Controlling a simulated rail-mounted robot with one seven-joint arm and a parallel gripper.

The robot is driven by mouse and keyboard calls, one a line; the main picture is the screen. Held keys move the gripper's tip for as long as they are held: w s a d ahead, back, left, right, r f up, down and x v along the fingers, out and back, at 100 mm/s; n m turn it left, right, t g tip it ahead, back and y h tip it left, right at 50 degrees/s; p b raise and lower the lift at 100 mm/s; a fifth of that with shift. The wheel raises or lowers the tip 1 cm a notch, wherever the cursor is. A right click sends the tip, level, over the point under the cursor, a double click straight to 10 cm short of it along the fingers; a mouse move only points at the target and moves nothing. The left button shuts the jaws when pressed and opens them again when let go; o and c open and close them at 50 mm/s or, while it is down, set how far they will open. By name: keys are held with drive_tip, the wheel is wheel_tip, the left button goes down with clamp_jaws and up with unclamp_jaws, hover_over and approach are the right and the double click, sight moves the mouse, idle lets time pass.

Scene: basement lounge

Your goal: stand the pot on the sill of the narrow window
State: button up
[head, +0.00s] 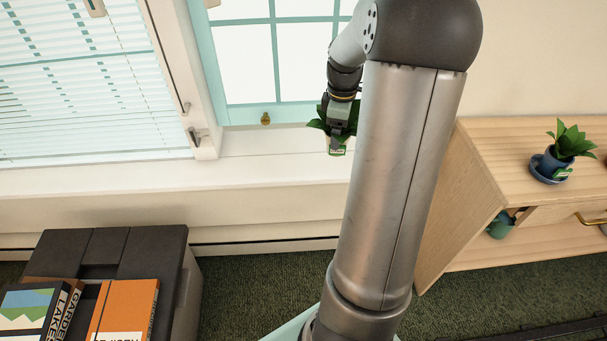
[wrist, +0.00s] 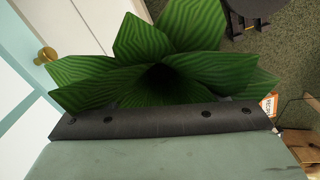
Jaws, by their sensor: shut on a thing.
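My gripper (head: 338,136) is shut on a pale pot (head: 333,147) with dark green leaves and a small green mark on its side. The pot looks upright in front of the narrow teal-framed window (head: 247,55), over the white sill (head: 262,152). My arm partly covers it, and I cannot tell whether its base touches the sill. In the wrist view the striped leaves (wrist: 150,75) fan out beyond the dark gripper edge, and the pot itself is hidden.
A wider window with blinds (head: 80,90) is at the left. A brass knob (head: 265,118) sits on the narrow window's lower frame. A wooden cabinet (head: 450,185) at the right bears a blue potted plant (head: 553,160). A dark box (head: 125,255) with books stands at lower left. The sill left of the pot is clear.

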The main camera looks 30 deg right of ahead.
drive_tip(key=shift+w+a+f+n+b, duration=0.75)
drive_tip(key=shift+w+a+f+n, duration=1.05)
drive_tip(key=shift+w+f+n, duration=0.85)
drive_tip(key=shift+w+a+f+n+b, duration=0.8)
drive_tip(key=shift+w+a+f+n, duration=1.3)
drive_tip(key=shift+w+f, duration=0.9)
drive_tip(key=shift+w+a+f+n+b, duration=0.75)
drive_tip(key=shift+w+a+f+n, duration=0.8)
drive_tip(key=shift+w+f+n, duration=1.25)
drive_tip(key=shift+w, duration=0.1)
drive_tip(key=shift+f, duration=0.1)
drive_tip(key=o, duration=1.1)
